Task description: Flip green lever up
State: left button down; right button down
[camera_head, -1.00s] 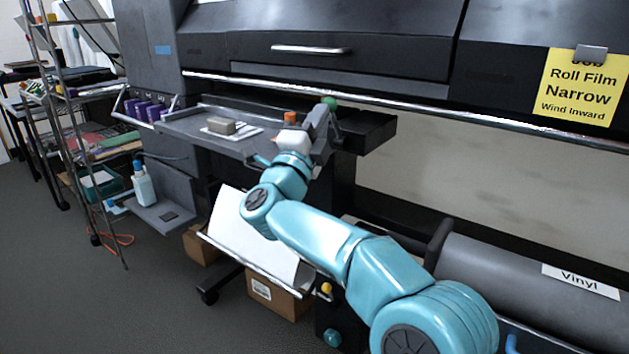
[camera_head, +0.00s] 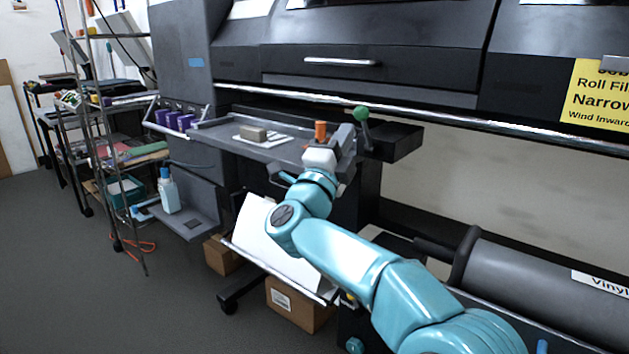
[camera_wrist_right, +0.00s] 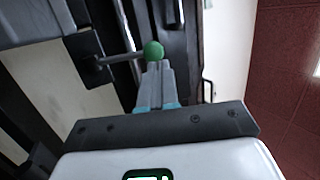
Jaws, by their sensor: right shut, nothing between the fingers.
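The green lever (camera_head: 362,113) has a round green knob on a thin grey stem at the right end of the printer's tray. In the head view the stem stands nearly upright, with the knob at its top. The knob also shows in the right wrist view (camera_wrist_right: 153,50), with its stem running left to a dark block. My right gripper (camera_head: 346,133) is shut and empty, just left of and a little below the knob. In the right wrist view its fingertips appear right by the knob; I cannot tell whether they touch. My left gripper is not in view.
An orange knob (camera_head: 320,131) stands just behind my wrist. A grey block (camera_head: 253,133) lies on the tray (camera_head: 215,133). A long metal bar (camera_head: 440,111) crosses above the lever. A vinyl roll (camera_head: 530,283) lies at the lower right. Floor at left is open.

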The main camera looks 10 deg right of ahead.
jog(key=v, duration=1)
jog(key=shift+s+r, duration=0.15)
jog(key=shift+r, duration=0.2)
jog(key=shift+a, duration=0.1)
